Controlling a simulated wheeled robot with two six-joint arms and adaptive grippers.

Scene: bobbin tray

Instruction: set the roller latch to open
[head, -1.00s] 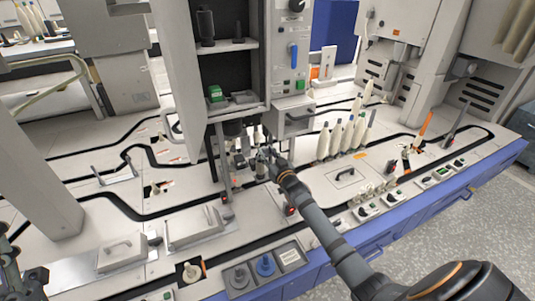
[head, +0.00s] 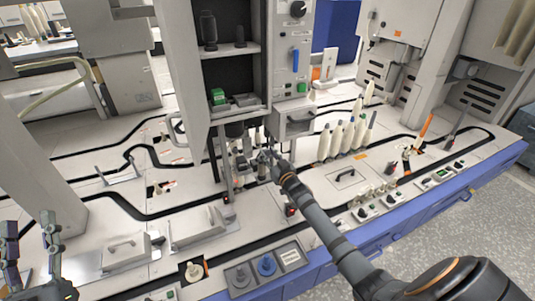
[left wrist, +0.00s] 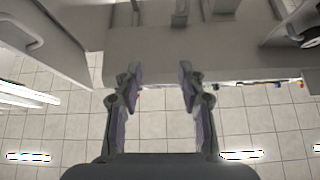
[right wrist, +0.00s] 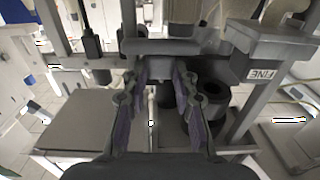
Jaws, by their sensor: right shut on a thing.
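My right gripper (head: 266,158) reaches in under the tall machine column in the middle of the head view. In the right wrist view, my right gripper (right wrist: 159,72) is closed in on a small grey part (right wrist: 160,66) below a grey crossbar (right wrist: 165,47). This part seems to be the roller latch; the fingers hide much of it, and its setting cannot be read. My left gripper (head: 30,235) is at the lower left of the head view, apart from everything. In the left wrist view, my left gripper (left wrist: 158,75) is open and empty.
The tall machine column (head: 187,75) and its drawer box (head: 294,122) crowd my right gripper. Several white bobbins (head: 348,136) stand to its right. A plate labelled FINE (right wrist: 262,74) is at right in the right wrist view. Covers with handles (head: 196,226) lie in front.

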